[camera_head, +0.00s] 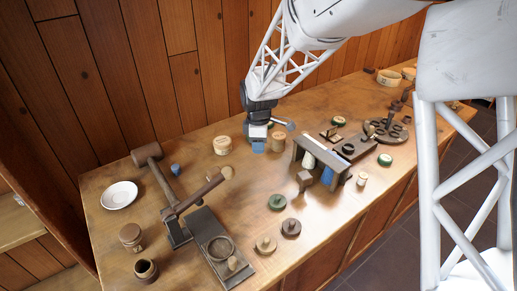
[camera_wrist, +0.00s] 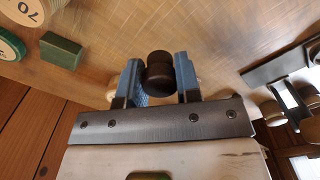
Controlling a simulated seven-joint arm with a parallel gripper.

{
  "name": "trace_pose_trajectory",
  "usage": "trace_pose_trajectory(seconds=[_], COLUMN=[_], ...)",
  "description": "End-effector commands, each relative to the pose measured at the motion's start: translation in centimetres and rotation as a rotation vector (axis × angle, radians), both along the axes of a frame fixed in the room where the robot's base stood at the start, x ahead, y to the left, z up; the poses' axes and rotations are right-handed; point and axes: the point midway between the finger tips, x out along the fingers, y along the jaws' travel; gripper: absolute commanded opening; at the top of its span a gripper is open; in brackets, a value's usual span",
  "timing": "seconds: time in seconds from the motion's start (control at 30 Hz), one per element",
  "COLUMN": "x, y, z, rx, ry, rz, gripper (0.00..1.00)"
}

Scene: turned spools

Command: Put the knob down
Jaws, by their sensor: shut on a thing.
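My gripper (camera_wrist: 160,82) is shut on a dark brown, rounded knob (camera_wrist: 159,72) in the wrist view. The knob sits between the two blue fingers, with the wooden bench top beyond it. In the head view my gripper (camera_head: 258,146) points down over the back middle of the wooden bench (camera_head: 200,185). The knob cannot be made out there. Whether the knob touches the bench cannot be told.
A light wooden pot (camera_head: 222,145) stands left of my gripper and a wooden spool (camera_head: 278,141) close on its right. A dark rack (camera_head: 299,150) stands further right. Some bench is bare in front of my gripper.

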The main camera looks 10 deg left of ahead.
Motion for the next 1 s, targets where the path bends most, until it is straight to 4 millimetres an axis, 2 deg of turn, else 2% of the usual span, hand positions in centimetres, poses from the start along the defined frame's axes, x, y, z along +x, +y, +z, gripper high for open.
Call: trace_pose_trajectory(seconds=[0.8,1.0], x=[-0.01,-0.12], y=[0.04,0.91], z=[-0.03,0.02], rx=[0.0,0.0], ry=[0.001,0.0], rz=[0.001,0.013], gripper=[0.09,0.09])
